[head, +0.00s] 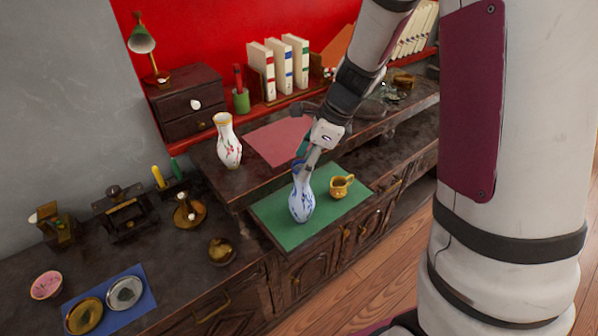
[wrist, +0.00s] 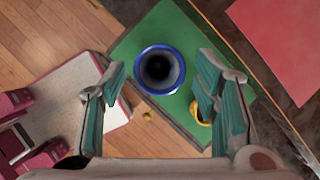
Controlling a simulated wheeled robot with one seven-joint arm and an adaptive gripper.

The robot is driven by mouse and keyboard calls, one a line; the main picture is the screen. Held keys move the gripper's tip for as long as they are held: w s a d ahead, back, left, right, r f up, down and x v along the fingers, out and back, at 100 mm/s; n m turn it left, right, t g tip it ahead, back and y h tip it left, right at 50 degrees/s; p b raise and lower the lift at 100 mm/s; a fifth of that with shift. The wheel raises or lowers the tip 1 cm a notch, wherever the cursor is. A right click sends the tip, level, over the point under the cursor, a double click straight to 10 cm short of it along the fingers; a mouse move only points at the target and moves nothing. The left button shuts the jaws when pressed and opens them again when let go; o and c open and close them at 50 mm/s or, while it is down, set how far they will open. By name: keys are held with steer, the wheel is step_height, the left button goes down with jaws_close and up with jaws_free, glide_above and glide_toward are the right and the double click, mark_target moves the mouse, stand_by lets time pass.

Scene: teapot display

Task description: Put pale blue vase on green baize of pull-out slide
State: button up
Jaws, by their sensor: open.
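The pale blue vase (head: 302,196), white with blue patterning, stands upright on the green baize (head: 282,226) of the pull-out slide in the head view. In the wrist view its round blue-rimmed mouth (wrist: 159,70) faces me, over the green baize (wrist: 137,43). My gripper (head: 306,160) is just above the vase's mouth in the head view. In the wrist view my gripper (wrist: 165,95) has its teal-padded fingers spread apart, one on each side of the vase, with gaps to the rim. The vase's base is hidden in the wrist view.
A white floral vase (head: 228,142) stands on the raised ledge beside a pink mat (head: 283,141). A dark round pot (head: 221,251) is on the left.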

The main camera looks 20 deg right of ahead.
steer(key=s+a+r+n, duration=0.2)
steer(key=s+r+n, duration=0.75)
steer(key=r, duration=0.45)
steer(key=s+r+n+t+h, duration=0.1)
steer(key=s+r+n+h, duration=0.1)
steer(key=s+n, duration=0.5)
steer(key=s+d+r+n+t+h, duration=0.1)
steer(key=s+r+n+h, duration=0.1)
steer(key=s+n, duration=0.5)
steer(key=shift+s+r, duration=0.25)
steer(key=shift+s, duration=0.05)
